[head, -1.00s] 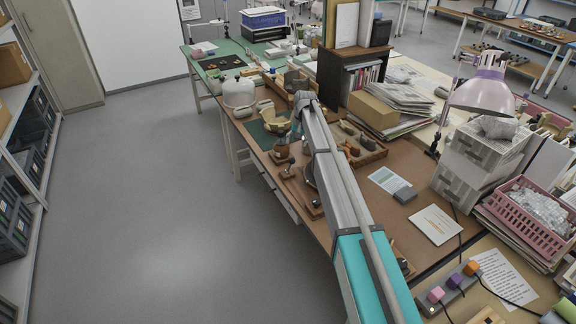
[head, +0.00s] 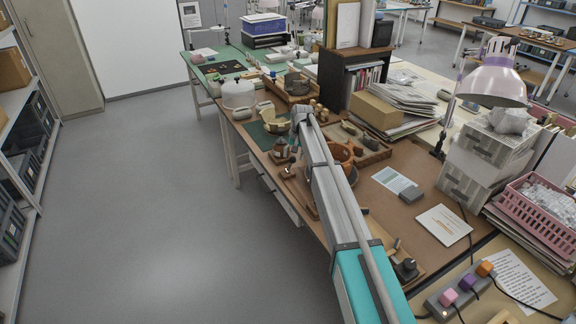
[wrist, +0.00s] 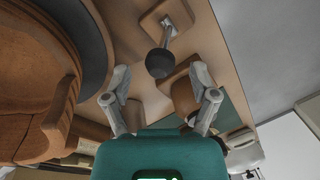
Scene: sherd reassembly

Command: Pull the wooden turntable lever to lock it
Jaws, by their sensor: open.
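The lever is a metal rod with a dark ball knob (wrist: 159,63), on a small square wooden plate (wrist: 152,22) in the wrist view. My gripper (wrist: 160,84) is open and empty, with one finger to each side just below the knob in the picture. I cannot tell if either finger touches it. A dark round disc (wrist: 88,42), seemingly the turntable, is at upper left, with a large orange-brown clay vessel (wrist: 35,75) in front. In the head view the orange vessel (head: 342,152) shows just right of my arm; my gripper's fingers are too small to make out.
A brown rounded object (wrist: 184,97) lies close beside the right finger. Open floor (head: 150,200) lies left of the table.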

